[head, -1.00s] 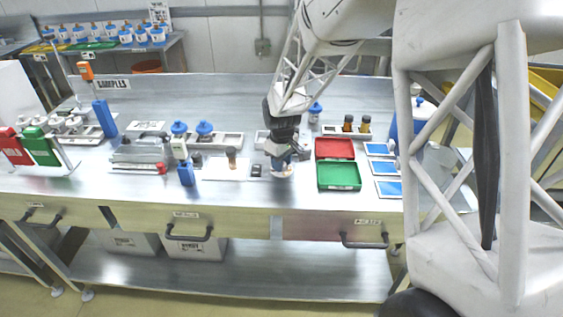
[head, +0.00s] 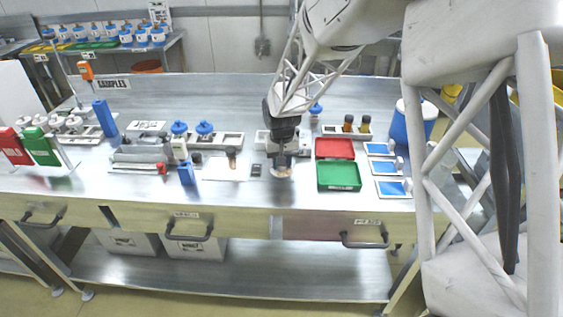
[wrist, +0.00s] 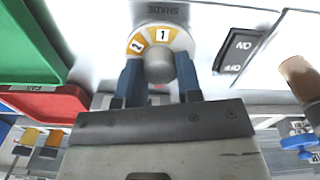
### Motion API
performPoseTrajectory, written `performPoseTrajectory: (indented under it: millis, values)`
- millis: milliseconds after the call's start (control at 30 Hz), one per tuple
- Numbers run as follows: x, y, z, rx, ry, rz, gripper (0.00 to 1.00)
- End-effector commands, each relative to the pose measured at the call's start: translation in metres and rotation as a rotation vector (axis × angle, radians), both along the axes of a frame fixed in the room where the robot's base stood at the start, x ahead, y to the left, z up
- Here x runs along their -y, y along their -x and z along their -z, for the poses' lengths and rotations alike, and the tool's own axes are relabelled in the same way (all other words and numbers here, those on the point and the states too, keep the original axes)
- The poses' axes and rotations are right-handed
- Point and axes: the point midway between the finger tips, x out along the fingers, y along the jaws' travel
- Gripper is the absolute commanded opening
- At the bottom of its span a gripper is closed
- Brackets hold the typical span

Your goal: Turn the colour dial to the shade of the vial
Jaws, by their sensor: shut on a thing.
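The colour dial (wrist: 179,37) shows in the wrist view as a pale disc with orange segments marked 1 and 2 and a grey knob (wrist: 159,67) at its centre. The word SHADE is printed beside it. My gripper (wrist: 160,80) is shut on the knob, a blue finger on each side. In the head view my gripper (head: 281,161) is over the dial (head: 282,172) on the bench and hides part of it. A brown vial (head: 232,158) stands on a white sheet to the left; it shows at the right edge of the wrist view (wrist: 298,76).
A black ON/OFF switch (wrist: 238,52) is close beside the dial. A red tray (head: 335,148) and a green tray (head: 339,176) lie just right of my gripper. The bench front is clear.

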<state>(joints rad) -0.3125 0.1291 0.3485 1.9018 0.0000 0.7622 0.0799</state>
Motion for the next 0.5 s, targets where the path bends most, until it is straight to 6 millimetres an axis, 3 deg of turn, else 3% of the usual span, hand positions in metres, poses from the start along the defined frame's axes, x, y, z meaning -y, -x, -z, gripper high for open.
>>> performPoseTrajectory:
  millis: [367,400,500]
  values:
    - [0.0002,0.0006,-0.0001,-0.001,0.0,0.006,0.09]
    - [0.0002,0.0006,-0.0001,-0.001,0.0,0.006,0.37]
    - [0.0002,0.0005,-0.0001,-0.001,0.0,0.005,0.53]
